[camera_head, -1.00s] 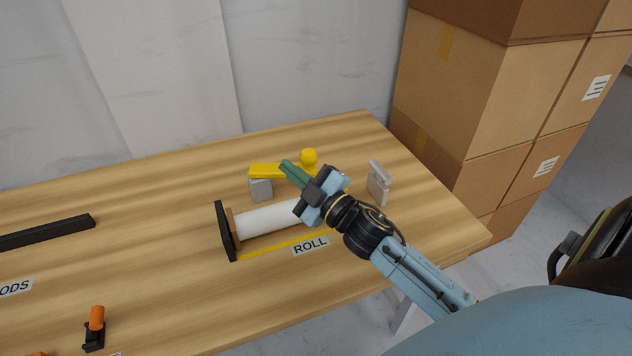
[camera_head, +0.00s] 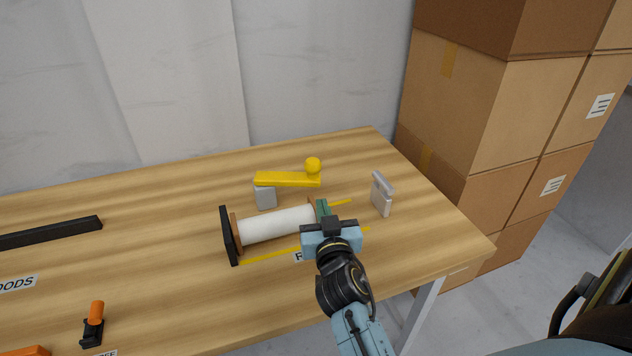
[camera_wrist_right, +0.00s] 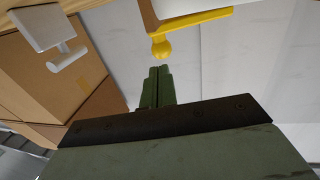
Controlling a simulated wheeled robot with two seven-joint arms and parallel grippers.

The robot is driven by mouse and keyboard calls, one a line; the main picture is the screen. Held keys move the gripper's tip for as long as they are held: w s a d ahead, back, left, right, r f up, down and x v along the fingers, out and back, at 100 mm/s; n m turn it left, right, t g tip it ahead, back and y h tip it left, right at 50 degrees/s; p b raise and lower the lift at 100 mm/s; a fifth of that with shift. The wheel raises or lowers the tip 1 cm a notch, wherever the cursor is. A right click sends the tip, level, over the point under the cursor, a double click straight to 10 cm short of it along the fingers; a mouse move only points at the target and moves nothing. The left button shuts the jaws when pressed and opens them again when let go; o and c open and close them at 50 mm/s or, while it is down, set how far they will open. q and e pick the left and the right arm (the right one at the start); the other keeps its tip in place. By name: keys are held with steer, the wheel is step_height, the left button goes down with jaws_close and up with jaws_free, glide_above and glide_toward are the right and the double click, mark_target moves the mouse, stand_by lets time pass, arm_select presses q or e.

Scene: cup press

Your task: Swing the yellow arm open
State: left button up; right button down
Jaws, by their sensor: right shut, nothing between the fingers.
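The yellow arm (camera_head: 285,179) is a flat bar with a round knob (camera_head: 313,164) standing at its right end. Its left part rests over a grey block (camera_head: 265,197) on the table. In the right wrist view the yellow arm (camera_wrist_right: 205,20) and knob show just beyond the fingertips. My right gripper (camera_head: 321,205) is shut and empty, with green fingers pointing toward the back of the table. It is in front of the knob and apart from it, at the right end of the white roll. My left gripper is not in view.
The white roll (camera_head: 275,224) lies between a black end plate (camera_head: 229,236) and my right gripper. A grey bracket (camera_head: 382,194) stands to the right, and also shows in the wrist view (camera_wrist_right: 48,35). Cardboard boxes (camera_head: 470,90) are stacked beyond the table's right edge.

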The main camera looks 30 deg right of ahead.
mark_target(313, 173)
steer(key=x, duration=0.8)
steer(key=shift+w+b, duration=0.15)
steer(key=shift+b, duration=0.15)
steer(key=shift+w+d, duration=0.35)
steer(key=shift+w, duration=0.3)
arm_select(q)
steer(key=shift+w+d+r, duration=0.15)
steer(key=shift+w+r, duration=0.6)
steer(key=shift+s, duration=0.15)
